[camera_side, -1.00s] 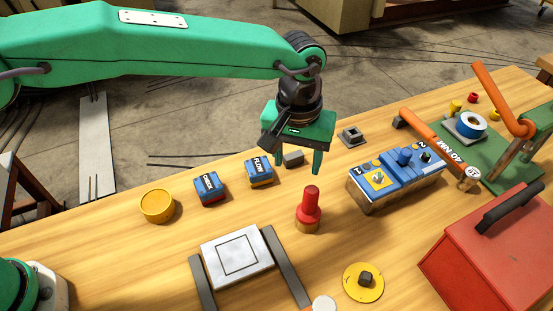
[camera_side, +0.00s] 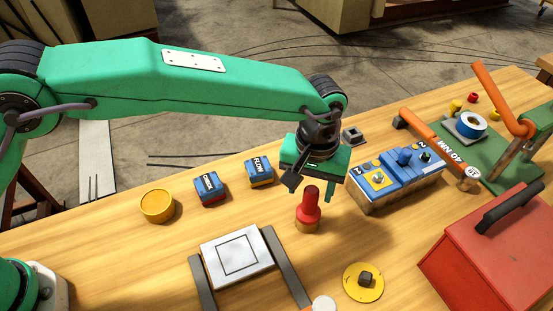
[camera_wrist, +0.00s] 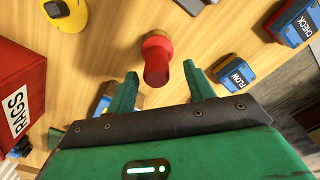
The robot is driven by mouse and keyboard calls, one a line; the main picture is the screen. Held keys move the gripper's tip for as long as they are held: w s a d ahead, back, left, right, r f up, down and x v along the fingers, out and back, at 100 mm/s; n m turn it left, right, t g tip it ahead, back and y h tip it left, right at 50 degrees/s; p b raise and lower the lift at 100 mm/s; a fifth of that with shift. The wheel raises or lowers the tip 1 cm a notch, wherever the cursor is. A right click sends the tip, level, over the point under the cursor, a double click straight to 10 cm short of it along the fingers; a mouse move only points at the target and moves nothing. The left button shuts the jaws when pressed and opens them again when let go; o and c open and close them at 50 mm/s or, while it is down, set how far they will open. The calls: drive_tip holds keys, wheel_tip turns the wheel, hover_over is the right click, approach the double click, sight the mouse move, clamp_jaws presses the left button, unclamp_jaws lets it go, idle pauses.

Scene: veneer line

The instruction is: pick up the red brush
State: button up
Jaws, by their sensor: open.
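The red brush (camera_side: 308,210) stands upright on the wooden bench, with a red handle and a tan base. In the wrist view the brush (camera_wrist: 157,62) lies ahead, in line with the gap between my fingers. My gripper (camera_side: 312,190) is open and empty, just above and behind the brush in the side view. In the wrist view, my gripper's two green fingers (camera_wrist: 160,74) are spread on either side of the brush's line. One finger is partly hidden in the side view. I cannot tell whether a finger touches the brush.
A blue control box (camera_side: 395,178) stands to the right of the brush. Blue CHECK (camera_side: 210,190) and FLOW (camera_side: 259,172) blocks and a yellow round tub (camera_side: 157,206) lie left. A white plate (camera_side: 237,257) between grey rails is in front. A red box (camera_side: 490,250) stands front right.

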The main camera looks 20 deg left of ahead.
sight(310, 204)
drive_tip(key=shift+f, duration=0.15)
drive_tip(key=shift+s+d+f, duration=0.1)
drive_tip(key=shift+s+f, duration=0.05)
drive_tip(key=shift+f, duration=1.1)
drive_tip(key=shift+s+d+f, duration=0.1)
drive_tip(key=shift+f, duration=1.15)
drive_tip(key=shift+c, duration=0.2)
drive_tip(key=c, duration=0.7)
